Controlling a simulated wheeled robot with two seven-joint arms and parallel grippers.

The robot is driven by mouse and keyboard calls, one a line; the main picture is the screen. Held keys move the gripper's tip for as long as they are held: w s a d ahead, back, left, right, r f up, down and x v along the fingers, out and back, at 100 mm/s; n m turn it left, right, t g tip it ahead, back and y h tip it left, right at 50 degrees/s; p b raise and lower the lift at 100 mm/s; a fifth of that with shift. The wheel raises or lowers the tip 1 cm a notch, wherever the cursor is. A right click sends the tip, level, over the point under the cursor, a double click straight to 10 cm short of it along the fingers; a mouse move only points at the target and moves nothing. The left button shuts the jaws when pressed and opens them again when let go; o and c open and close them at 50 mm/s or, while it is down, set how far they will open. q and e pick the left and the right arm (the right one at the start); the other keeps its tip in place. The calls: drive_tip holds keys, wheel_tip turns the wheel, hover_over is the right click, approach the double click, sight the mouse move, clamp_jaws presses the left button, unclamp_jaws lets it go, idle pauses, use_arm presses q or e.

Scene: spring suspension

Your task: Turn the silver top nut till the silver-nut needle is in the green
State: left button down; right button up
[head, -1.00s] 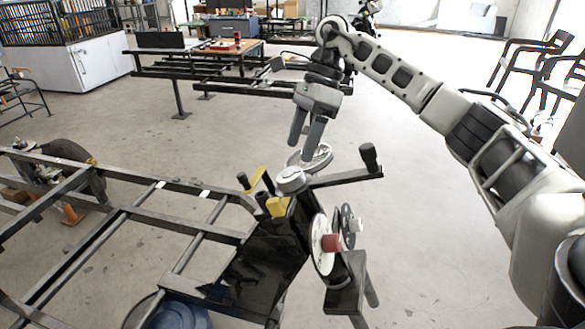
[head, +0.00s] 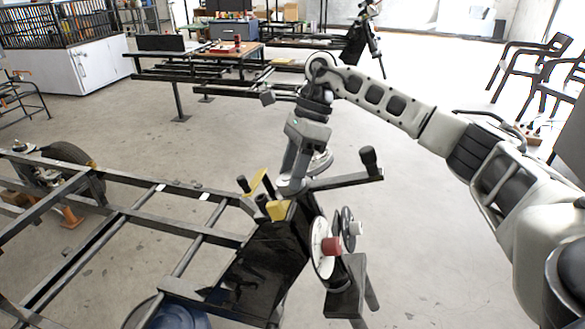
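The silver top nut (head: 291,187) sits on top of the dark stand, at the inner end of a lever with a black knob. My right gripper (head: 292,178) points down onto it, its two fingertips at the nut and partly covering it. Whether the fingers grip the nut is too small to tell. A round silver-rimmed gauge (head: 320,163) shows just behind the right fingers, partly hidden; its needle and any green zone cannot be read. My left gripper is out of view.
The lever (head: 345,178) with its black knob reaches right from the nut. Yellow parts (head: 278,208) and black knobs stand close on the left. A dark frame of rails (head: 150,215) fills the lower left. Open floor lies to the right of the stand.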

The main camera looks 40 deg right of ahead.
drive_tip(key=shift+m, duration=0.3)
drive_tip(key=m+t+h, duration=0.1)
drive_tip(key=m+t+b, duration=0.1)
drive_tip(key=m+t, duration=0.1)
drive_tip(key=shift+s+a+m+h, duration=0.15)
drive_tip(key=shift+s+m+h, duration=0.15)
drive_tip(key=shift+h, duration=0.1)
use_arm(q)
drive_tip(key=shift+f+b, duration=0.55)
drive_tip(key=shift+b, duration=0.2)
use_arm(e)
drive_tip(key=shift+s+a+m+t+h, duration=0.15)
drive_tip(key=shift+m+t+h, duration=0.4)
drive_tip(key=shift+m, duration=0.4)
drive_tip(key=shift+a+m+t+h, duration=0.1)
drive_tip(key=shift+m+t+h, duration=0.25)
drive_tip(key=shift+m+h, duration=0.45)
drive_tip(key=shift+m, duration=0.35)
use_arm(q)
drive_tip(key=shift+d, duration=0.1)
use_arm(e)
drive_tip(key=o, duration=1)
drive_tip(key=shift+r, duration=0.1)
